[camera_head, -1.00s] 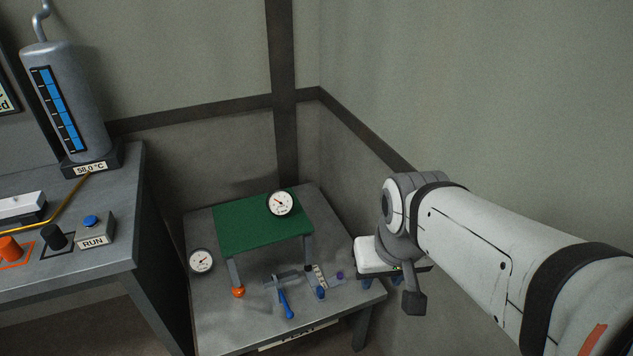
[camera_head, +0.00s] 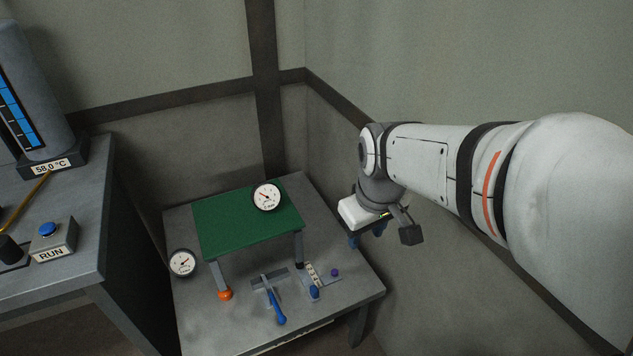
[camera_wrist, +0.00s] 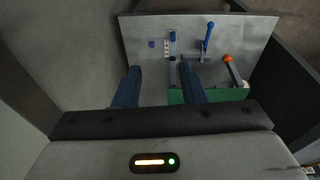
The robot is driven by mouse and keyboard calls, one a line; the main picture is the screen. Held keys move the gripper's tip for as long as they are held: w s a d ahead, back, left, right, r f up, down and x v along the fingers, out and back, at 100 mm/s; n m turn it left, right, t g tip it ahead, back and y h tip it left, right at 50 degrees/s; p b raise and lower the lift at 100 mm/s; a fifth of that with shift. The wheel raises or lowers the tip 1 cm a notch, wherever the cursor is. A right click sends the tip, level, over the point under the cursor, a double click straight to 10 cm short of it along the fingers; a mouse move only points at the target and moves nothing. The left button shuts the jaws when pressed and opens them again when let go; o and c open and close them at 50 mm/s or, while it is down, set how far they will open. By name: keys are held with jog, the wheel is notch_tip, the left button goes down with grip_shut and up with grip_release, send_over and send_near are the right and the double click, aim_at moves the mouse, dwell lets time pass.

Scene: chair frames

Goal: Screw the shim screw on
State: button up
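A blue knob (camera_head: 314,293) stands at the front right of the grey table, by a short numbered strip (camera_head: 311,274). A small purple knob (camera_head: 334,272) sits just right of the strip. I cannot tell which of these is the shim screw. Both show in the wrist view, the blue knob (camera_wrist: 172,36) and the purple knob (camera_wrist: 151,44). My gripper (camera_head: 366,236) is above the table's right edge, apart from both knobs. In the wrist view my gripper (camera_wrist: 159,70) has its two blue fingers spread with nothing between them.
Dials (camera_head: 266,197) (camera_head: 183,263) are by the frame. Walls close in behind and right; a bench (camera_head: 75,200) stands left.

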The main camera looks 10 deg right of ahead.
jog(key=w+f+n+g+b, duration=0.1)
jog(key=w+f+n+b, duration=0.4)
jog(key=w+f, duration=0.3)
jog(key=w+f+n+b, duration=0.4)
jog(key=w+f+b, duration=0.15)
jog(key=f, duration=0.45)
jog(key=n+g+b, duration=0.1)
jog(key=n+b, duration=0.6)
jog(key=n, duration=0.1)
send_over(335, 271)
notch_tip(335, 271, down, 18)
notch_tip(335, 271, down, 9)
jog(key=b, duration=0.7)
jog(key=shift+r, duration=0.35)
grip_shut()
jog(key=m, duration=0.5)
jog(key=shift+m, duration=0.3)
jog(key=m, duration=0.6)
jog(key=shift+m, duration=0.3)
jog(key=m, duration=0.8)
jog(key=shift+m, duration=0.3)
jog(key=m, duration=0.6)
jog(key=shift+m, duration=0.3)
jog(key=m, duration=1.5)
jog(key=shift+m, duration=0.3)
jog(key=m, duration=0.6)
jog(key=shift+m, duration=0.3)
jog(key=m, duration=0.5)
grip_release()
